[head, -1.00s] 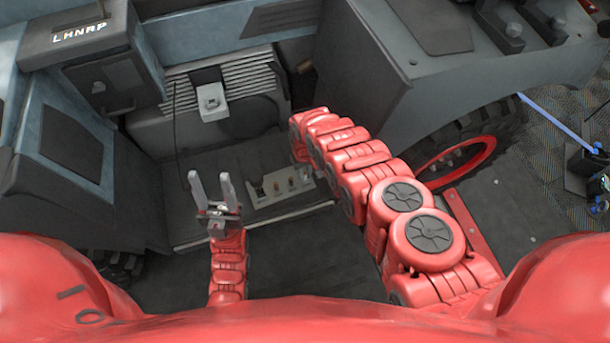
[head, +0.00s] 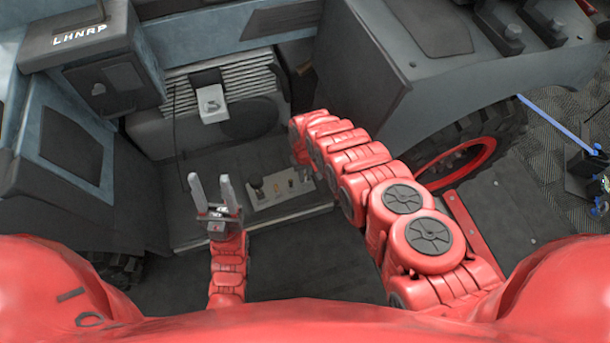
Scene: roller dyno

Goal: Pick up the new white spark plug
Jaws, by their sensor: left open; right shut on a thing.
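A small tray (head: 262,201) with several small upright pieces lies on the flat ledge in the middle of the head view. One piece is a dark knob (head: 256,183) at its left; a tan piece (head: 290,186) stands further right. I cannot make out the white spark plug. My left gripper (head: 210,182) is open and empty, pointing up just left of the tray. My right arm reaches in from the lower right and bends down at the tray's right end. Its links hide the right gripper's jaws and whatever is between them.
A lettered box (head: 85,45) is at upper left. Dark floor lies in front.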

